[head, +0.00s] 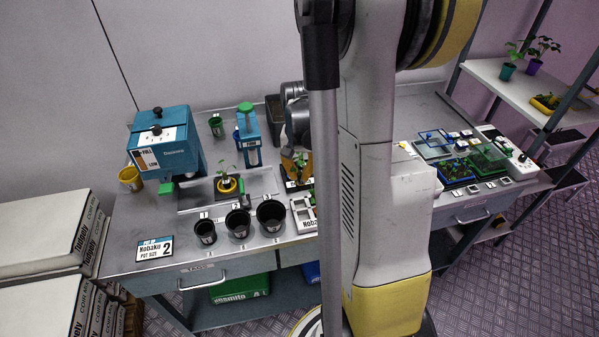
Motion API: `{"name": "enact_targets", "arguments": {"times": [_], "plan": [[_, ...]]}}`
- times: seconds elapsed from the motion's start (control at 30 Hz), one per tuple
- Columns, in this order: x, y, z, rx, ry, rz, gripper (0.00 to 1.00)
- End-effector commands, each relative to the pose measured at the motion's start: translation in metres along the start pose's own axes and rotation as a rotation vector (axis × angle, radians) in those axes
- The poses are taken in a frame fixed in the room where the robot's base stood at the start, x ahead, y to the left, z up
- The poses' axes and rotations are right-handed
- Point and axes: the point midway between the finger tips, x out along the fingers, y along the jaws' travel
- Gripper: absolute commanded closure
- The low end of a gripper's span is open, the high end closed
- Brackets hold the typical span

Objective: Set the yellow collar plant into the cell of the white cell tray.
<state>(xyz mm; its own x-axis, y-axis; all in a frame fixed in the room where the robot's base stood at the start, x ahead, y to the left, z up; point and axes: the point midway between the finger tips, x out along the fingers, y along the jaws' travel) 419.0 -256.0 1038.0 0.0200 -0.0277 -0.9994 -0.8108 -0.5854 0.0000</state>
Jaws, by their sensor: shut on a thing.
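My gripper (296,160) is low over the back middle of the bench, partly hidden by my own arm. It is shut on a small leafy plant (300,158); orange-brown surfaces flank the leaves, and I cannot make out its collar. Another leafy plant with a clear yellow ring (228,186) stands in a black holder to the left, apart from my gripper. The white cell tray (298,211) lies in front of and below my gripper; my arm column hides its right part.
Several black pots (237,223) stand along the bench front, left of the white tray. Green and blue trays (455,170) lie right of my column.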

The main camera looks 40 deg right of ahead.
Motion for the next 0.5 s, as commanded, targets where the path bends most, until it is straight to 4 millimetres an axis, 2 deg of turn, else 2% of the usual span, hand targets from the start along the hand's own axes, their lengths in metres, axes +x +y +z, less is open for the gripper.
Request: {"name": "enact_targets", "arguments": {"times": [0.03, 0.5], "plan": [[0.008, 0.000, 0.000, 0.000, 0.000, 0.000, 1.00], [0.050, 0.000, 0.002, 0.000, 0.000, 0.000, 1.00]]}}
